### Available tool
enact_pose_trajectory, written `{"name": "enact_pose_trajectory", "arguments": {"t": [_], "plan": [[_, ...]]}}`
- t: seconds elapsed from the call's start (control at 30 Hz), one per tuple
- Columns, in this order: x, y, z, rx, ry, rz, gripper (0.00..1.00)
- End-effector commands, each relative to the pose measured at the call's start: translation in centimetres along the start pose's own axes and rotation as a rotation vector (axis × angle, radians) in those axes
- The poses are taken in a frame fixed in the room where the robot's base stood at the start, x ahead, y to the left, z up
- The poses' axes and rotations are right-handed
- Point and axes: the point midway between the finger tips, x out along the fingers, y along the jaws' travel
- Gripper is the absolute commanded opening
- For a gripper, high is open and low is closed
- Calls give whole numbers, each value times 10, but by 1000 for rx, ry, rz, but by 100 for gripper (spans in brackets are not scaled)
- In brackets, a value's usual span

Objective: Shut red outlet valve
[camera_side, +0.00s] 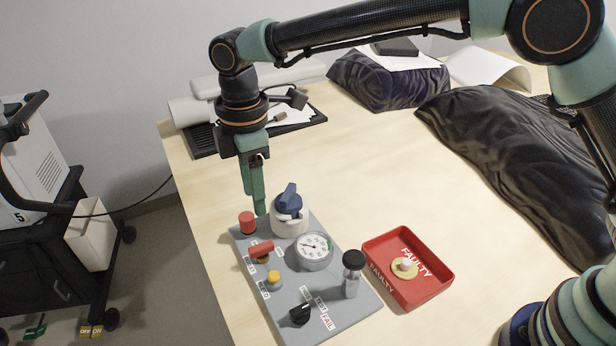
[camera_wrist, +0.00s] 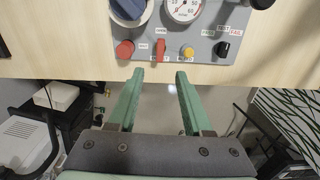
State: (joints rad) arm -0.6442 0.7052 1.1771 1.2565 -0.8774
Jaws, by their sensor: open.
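The red outlet valve shows in the side view as a red lever handle (camera_side: 261,248) on a small brass body, mounted on the grey panel (camera_side: 325,284). In the wrist view the red lever (camera_wrist: 160,46) points across the panel towards its near edge, with small labels on both sides. My green gripper (camera_side: 257,208) hangs with fingers down above the panel's far left corner, near the red knob. In the wrist view my gripper (camera_wrist: 160,74) is open and empty; its fingertips lie to either side of the lever's line, short of the lever.
Close to the lever are a red knob (camera_side: 247,222), a yellow knob (camera_side: 273,280), a gauge (camera_side: 314,251) and a blue-handled white fitting (camera_side: 289,212). A black-capped cylinder (camera_side: 352,273) and black knob (camera_side: 301,314) stand further along. A red tray (camera_side: 408,297) sits right of the panel.

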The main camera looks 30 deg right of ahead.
Motion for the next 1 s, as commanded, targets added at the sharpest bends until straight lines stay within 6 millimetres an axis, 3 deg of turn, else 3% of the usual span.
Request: {"name": "enact_pose_trajectory", "arguments": {"t": [0.27, 0.7, 1.0], "plan": [[28, -1, -2, -11, -5, -6, 50], [106, -1, -1, -8, -4, -5, 50], [123, -1, -2, -8, -2, -2, 50]]}}
